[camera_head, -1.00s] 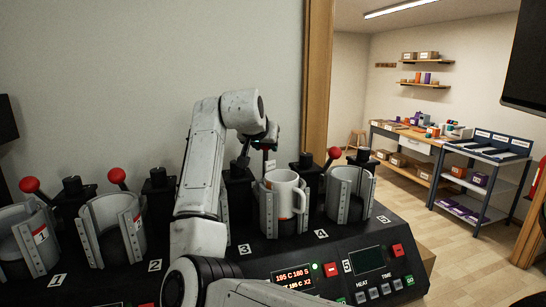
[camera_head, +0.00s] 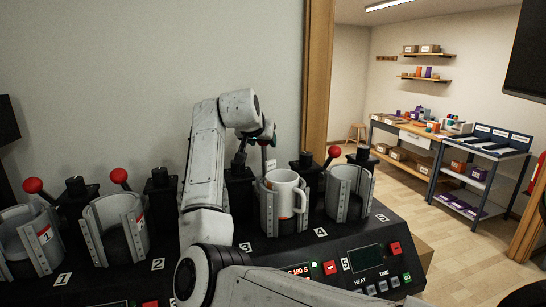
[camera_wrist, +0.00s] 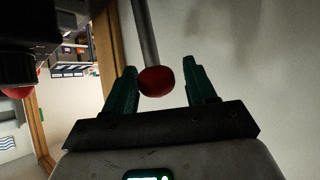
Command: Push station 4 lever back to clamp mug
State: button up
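The white mug (camera_head: 284,192) stands in the metal clamp holder (camera_head: 268,210) behind the label 4 (camera_head: 320,232). In the wrist view, the red ball knob (camera_wrist: 156,81) on a grey lever rod (camera_wrist: 146,30) is between my gripper's two green fingers.
Neighbouring empty holders (camera_head: 115,228) and (camera_head: 350,192) have red-knobbed levers (camera_head: 333,151) beside them. Black posts stand behind the holders. The control panel (camera_head: 366,258) is in front, partly covered by my arm. A wall is close behind; a doorway with shelves and tables is at the right.

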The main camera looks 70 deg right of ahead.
jog(key=shift+o, duration=0.5)
jog(key=shift+s, duration=0.1)
jog(key=r+p, duration=0.2)
jog(key=shift+s+a+r, duration=0.1)
jog(key=shift+a+r, duration=0.15)
jog(key=shift+r, duration=0.05)
jog(key=shift+s+a+r, duration=0.1)
jog(key=shift+a+r, duration=0.15)
jog(key=shift+r, duration=0.65)
jog(key=shift+a+r, duration=0.25)
jog(key=shift+r, duration=0.6)
jog(key=w+v, duration=0.1)
jog(key=v, duration=0.5)
jog(key=shift+s, duration=0.45)
